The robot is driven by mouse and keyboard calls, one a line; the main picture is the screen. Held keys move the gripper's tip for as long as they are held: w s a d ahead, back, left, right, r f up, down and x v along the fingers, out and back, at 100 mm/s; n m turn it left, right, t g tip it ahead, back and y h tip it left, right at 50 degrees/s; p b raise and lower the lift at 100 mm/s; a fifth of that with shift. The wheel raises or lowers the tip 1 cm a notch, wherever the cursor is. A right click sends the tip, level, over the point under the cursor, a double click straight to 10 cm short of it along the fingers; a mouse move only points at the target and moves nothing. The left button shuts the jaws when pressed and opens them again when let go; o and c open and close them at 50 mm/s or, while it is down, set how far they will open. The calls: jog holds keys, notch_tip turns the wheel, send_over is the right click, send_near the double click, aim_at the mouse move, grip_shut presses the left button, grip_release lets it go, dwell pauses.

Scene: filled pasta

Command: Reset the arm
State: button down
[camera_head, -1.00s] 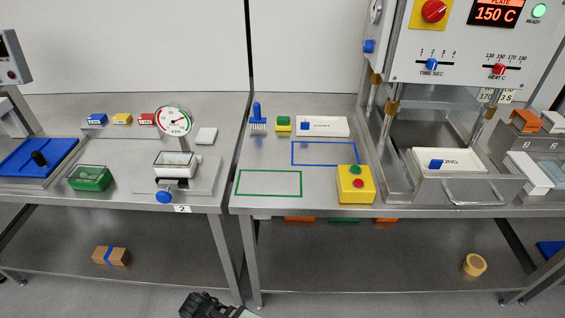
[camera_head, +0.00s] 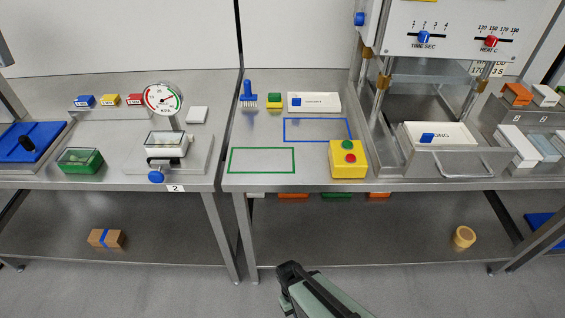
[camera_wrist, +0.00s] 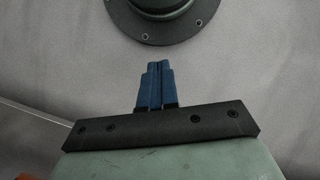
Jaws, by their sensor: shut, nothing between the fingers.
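My gripper (camera_wrist: 157,66) shows in the wrist view with its two blue fingers together and nothing between them. Behind the fingers in that view is a grey floor and a dark round flange with bolts, which is mine. In the head view part of my arm (camera_head: 315,292) rises from the bottom edge, right of the middle, in front of the benches. The fingertips cannot be made out in the head view.
Two steel benches stand ahead. The right bench holds a yellow button box (camera_head: 348,160), a blue brush (camera_head: 248,95) and a press with a white tray (camera_head: 437,134). The left holds a dial gauge (camera_head: 163,99) and a green box (camera_head: 80,160). Floor before them is clear.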

jog(key=s+d+f+m+g+y, duration=0.1)
jog(key=s+d+m, duration=0.1)
jog(key=d, duration=0.3)
jog(key=s+d+f+m+g+y, duration=0.1)
jog(key=s+d+m, duration=0.1)
jog(key=d, duration=0.4)
jog(key=shift+s+d+f+m, duration=0.3)
jog(key=shift+f+m, duration=0.1)
jog(key=shift+m, duration=0.1)
